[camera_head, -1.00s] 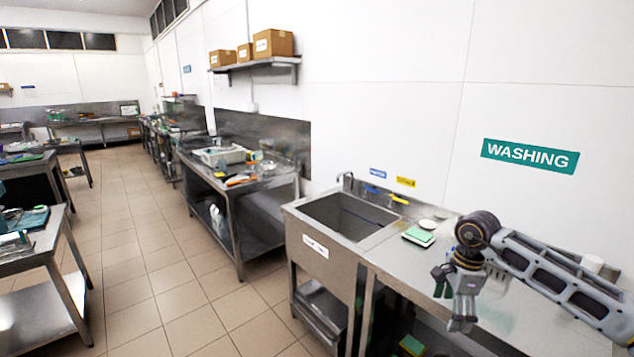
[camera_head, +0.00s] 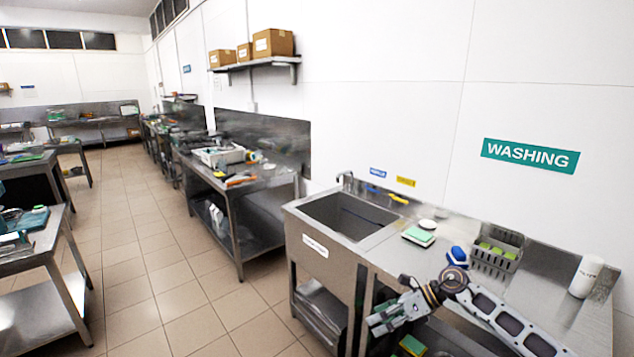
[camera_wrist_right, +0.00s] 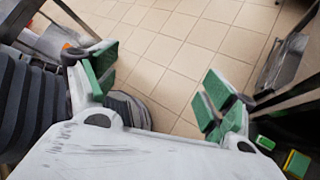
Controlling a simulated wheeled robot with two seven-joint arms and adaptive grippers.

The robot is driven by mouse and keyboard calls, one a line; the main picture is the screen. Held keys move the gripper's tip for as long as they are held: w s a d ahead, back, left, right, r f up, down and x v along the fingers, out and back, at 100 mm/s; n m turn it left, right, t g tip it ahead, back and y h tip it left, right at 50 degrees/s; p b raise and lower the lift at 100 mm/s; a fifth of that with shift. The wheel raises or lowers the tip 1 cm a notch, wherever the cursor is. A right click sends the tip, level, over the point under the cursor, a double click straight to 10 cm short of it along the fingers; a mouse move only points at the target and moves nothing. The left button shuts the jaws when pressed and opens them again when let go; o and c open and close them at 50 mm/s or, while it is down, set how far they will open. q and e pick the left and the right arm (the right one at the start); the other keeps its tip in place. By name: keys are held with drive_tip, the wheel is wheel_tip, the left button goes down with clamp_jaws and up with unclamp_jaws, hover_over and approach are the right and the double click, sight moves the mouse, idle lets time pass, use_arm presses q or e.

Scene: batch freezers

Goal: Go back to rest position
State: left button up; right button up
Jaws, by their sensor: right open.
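My right gripper (camera_head: 384,318) is in front of the steel washing counter (camera_head: 535,287), low near its front edge, in the head view. In the right wrist view its green-padded fingers (camera_wrist_right: 160,95) stand wide apart with nothing between them, over the tiled floor. My right arm comes in from the lower right. My left gripper shows in neither view.
The sink (camera_head: 345,215) is left of the counter. On the counter are a sponge (camera_head: 419,236), a blue brush (camera_head: 457,256), a grey basket (camera_head: 496,247) and a white bottle (camera_head: 585,276). A green and yellow sponge (camera_head: 412,345) lies on the lower shelf. The tiled aisle (camera_head: 140,270) is open.

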drive_tip(key=w+d+f+m+t+y, duration=0.1)
drive_tip(key=w+f+m+t, duration=0.1)
drive_tip(key=f+m+t, duration=0.45)
drive_tip(key=w+f+m+t+y, duration=0.1)
drive_tip(key=w+f+m+t, duration=0.2)
drive_tip(key=f+m, duration=0.65)
drive_tip(key=s+d+f+m+h, duration=0.3)
drive_tip(key=f+m, duration=0.2)
drive_tip(key=f, duration=0.2)
drive_tip(key=s+d+f+m+t+h, duration=0.1)
drive_tip(key=s+d+f+m+h, duration=0.1)
drive_tip(key=s+f+m, duration=0.35)
drive_tip(key=s+d+f+m+h, duration=0.2)
drive_tip(key=d+f+m+h, duration=0.15)
drive_tip(key=f, duration=0.55)
drive_tip(key=s+d+f+m+g+h, duration=0.15)
drive_tip(key=s+f+m, duration=0.25)
drive_tip(key=s+f, duration=0.6)
drive_tip(key=s+d+f+m+g+h, duration=0.1)
drive_tip(key=s+f+m+g+h, duration=0.2)
drive_tip(key=s+f, duration=0.65)
drive_tip(key=s+a+f+m+g, duration=0.1)
drive_tip(key=s+f+m+g, duration=0.1)
drive_tip(key=s, duration=1.2)
drive_tip(key=s+a+f+m+g, duration=0.2)
drive_tip(key=s+m+g, duration=0.1)
drive_tip(key=s, duration=1.1)
drive_tip(key=shift+s+f+m+g, duration=0.15)
drive_tip(key=shift+f+m+g, duration=0.25)
drive_tip(key=shift+m, duration=0.3)
